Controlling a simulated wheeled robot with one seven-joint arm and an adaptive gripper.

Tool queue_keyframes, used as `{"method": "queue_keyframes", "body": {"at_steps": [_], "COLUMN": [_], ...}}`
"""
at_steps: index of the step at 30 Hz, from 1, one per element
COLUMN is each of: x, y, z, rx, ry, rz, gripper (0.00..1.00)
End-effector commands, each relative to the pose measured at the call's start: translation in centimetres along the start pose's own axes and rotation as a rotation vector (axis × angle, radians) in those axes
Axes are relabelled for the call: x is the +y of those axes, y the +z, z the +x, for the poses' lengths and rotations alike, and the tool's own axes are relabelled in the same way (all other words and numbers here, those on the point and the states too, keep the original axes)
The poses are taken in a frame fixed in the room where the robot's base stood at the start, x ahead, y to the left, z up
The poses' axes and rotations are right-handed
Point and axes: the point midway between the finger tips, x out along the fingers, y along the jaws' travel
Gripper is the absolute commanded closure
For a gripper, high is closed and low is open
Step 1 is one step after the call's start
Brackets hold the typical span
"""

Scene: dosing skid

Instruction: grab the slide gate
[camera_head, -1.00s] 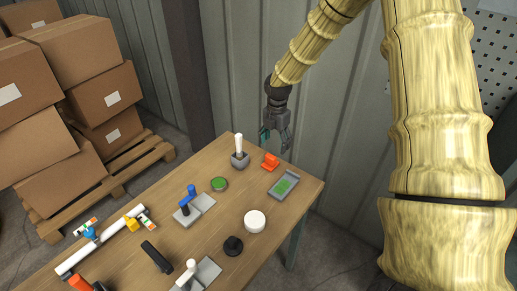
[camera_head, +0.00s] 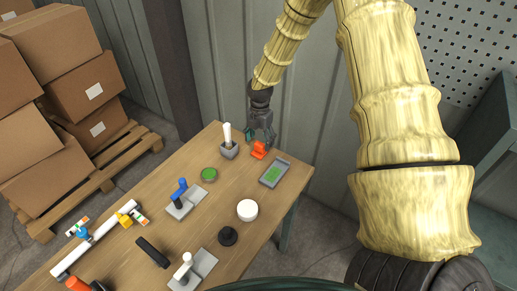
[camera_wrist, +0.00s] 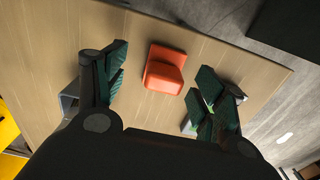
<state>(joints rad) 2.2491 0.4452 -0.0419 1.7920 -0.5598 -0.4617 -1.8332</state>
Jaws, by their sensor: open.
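A small orange block (camera_head: 259,150) with a raised part sits near the back edge of the wooden table. It looks like the slide gate, though no label confirms it. In the wrist view the orange block (camera_wrist: 165,69) lies between and a little beyond my fingertips. My gripper (camera_head: 260,137) is open and empty, pointing down just above and behind the block. In the wrist view my gripper (camera_wrist: 160,80) has one dark green finger on each side of the block. I cannot tell whether either finger touches it.
A grey block with a white upright handle (camera_head: 227,136) stands close on the left. A grey tray (camera_head: 264,182) with a green insert lies close on the right. The wooden table (camera_head: 222,187) also holds a green disc (camera_head: 209,174), a white round knob (camera_head: 247,210) and several valves.

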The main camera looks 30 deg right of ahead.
Motion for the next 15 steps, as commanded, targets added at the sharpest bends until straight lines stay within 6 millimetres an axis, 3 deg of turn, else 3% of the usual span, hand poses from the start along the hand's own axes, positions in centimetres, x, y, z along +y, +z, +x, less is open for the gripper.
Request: {"method": "queue_keyframes", "body": {"at_steps": [15], "x": [0.2], "y": [-0.6], "z": [4.2], "rx": [0.001], "ry": [-0.004], "rz": [-0.001], "gripper": [0.30]}}
